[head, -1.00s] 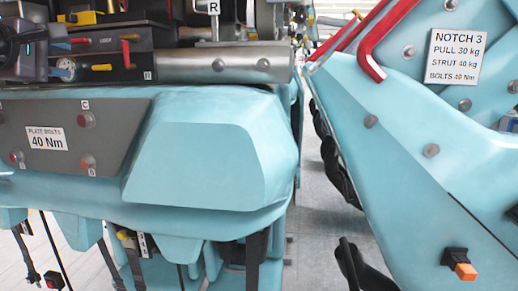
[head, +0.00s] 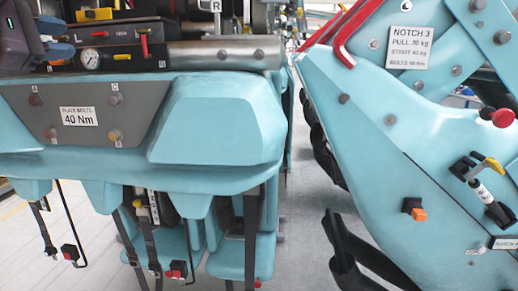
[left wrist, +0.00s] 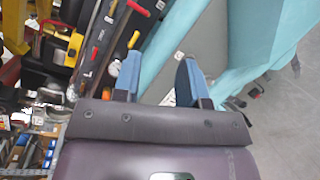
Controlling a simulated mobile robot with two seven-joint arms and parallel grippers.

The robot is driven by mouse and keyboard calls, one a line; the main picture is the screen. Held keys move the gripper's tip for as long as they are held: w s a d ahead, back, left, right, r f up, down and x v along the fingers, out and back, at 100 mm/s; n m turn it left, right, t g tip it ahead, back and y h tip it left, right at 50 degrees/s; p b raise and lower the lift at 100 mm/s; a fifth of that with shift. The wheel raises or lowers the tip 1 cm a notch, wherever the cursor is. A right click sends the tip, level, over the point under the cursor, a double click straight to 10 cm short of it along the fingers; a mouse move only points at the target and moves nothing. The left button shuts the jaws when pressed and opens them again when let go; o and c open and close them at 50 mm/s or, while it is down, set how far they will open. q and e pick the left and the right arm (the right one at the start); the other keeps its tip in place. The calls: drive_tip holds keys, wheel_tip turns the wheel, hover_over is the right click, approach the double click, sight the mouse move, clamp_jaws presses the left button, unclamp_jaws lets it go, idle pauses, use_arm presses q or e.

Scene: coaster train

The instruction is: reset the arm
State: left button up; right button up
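My left gripper (head: 56,38) shows at the upper left edge of the head view, with a dark purple body and blue fingertips. It is in front of the black panel at the top of the teal car. In the left wrist view its two blue fingers (left wrist: 158,75) stand apart, with nothing held between them. Beyond them lie a grey plate and teal bodywork. My right gripper is in neither view.
The black panel (head: 120,38) carries a gauge (head: 90,59) and coloured levers. Below it a grey plate (head: 75,112) reads "40 Nm". A teal body (head: 370,110) with red bars (head: 342,35) and a "NOTCH 3" sign (head: 408,47) stands right. Grey floor (head: 300,220) lies between.

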use_arm(q)
drive_tip(key=s+d+f+n+h, duration=0.1)
drive_tip(key=d+n+h, duration=0.3)
drive_tip(key=d+h, duration=0.2)
wheel_tip(320, 180, down, 8)
drive_tip(key=w+d+n+h, duration=0.1)
drive_tip(key=w+n+h, duration=0.15)
drive_tip(key=n, duration=0.65)
drive_tip(key=s+a+f+n+t+y, duration=0.15)
drive_tip(key=f+n+y, duration=0.45)
drive_tip(key=f+n, duration=1)
drive_tip(key=s+f+n+t+y, duration=0.15)
drive_tip(key=f+n+y, duration=0.35)
drive_tip(key=f+n, duration=1.1)
drive_tip(key=s+d+f+n+g+y, duration=0.1)
drive_tip(key=s+d+f+n+g, duration=0.1)
drive_tip(key=s+f, duration=1.1)
drive_tip(key=s+d+f+n+g+y, duration=0.2)
drive_tip(key=s+f+n+g, duration=0.2)
drive_tip(key=s+f, duration=1)
wheel_tip(320, 180, down, 3)
drive_tip(key=shift+s+r+n+g, duration=0.15)
drive_tip(key=shift+n+g, duration=0.25)
drive_tip(key=shift+g, duration=0.4)
